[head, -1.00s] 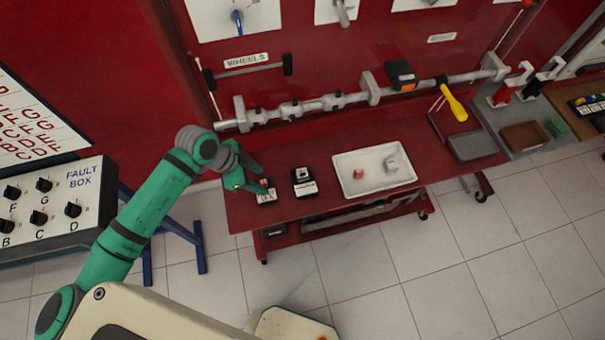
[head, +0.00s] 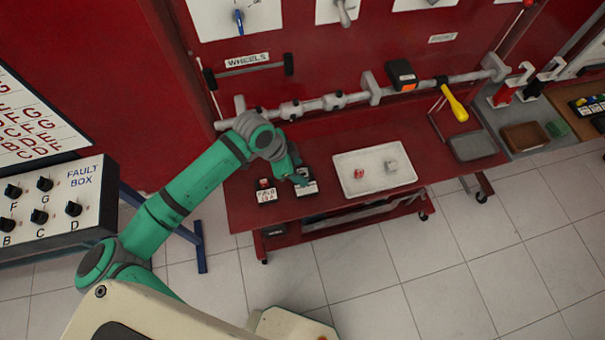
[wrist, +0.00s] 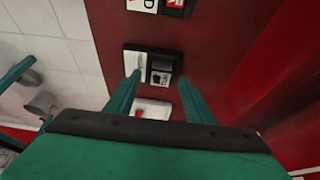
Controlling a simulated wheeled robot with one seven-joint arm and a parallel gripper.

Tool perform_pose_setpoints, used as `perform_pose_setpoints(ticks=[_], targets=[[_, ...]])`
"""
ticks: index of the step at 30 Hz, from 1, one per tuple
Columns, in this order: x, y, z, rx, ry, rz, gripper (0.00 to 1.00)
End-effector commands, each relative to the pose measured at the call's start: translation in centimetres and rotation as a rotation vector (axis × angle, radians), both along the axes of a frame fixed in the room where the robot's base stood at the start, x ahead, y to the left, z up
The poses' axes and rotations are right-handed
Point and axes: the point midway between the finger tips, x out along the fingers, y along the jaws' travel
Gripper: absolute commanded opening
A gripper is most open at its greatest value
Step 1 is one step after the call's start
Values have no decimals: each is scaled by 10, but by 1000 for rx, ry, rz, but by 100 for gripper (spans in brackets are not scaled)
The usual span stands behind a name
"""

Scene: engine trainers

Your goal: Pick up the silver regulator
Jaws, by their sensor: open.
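A small silver-grey block, which looks like the silver regulator (head: 391,166), sits in the right part of the white tray (head: 345,184) on the red bench. A small red part (head: 359,173) lies to its left in the same tray. My gripper (head: 299,179) is open and empty, left of the tray, over a black holder with a white label (head: 308,188). In the wrist view my gripper (wrist: 163,90) has its fingers spread, with this holder (wrist: 150,68) between and beyond them. The tray (wrist: 153,108) shows partly there; the silver block cannot be made out.
A labelled holder with a red part (head: 266,190) stands at the bench's left end. A grey shaft (head: 330,101) runs along the back, with a yellow-handled tool (head: 454,104) at right. A grey tray (head: 473,147) is farther right.

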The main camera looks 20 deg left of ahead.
Motion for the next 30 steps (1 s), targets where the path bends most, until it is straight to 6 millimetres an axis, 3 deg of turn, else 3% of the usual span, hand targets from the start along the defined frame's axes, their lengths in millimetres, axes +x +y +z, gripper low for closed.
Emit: perform_pose_setpoints(ticks=[12, 18, 30], targets=[[3, -4, -11, 0, 1, 4, 46], [3, -4, -11, 0, 1, 4, 3], [3, -4, -6, 1, 1, 3, 3]])
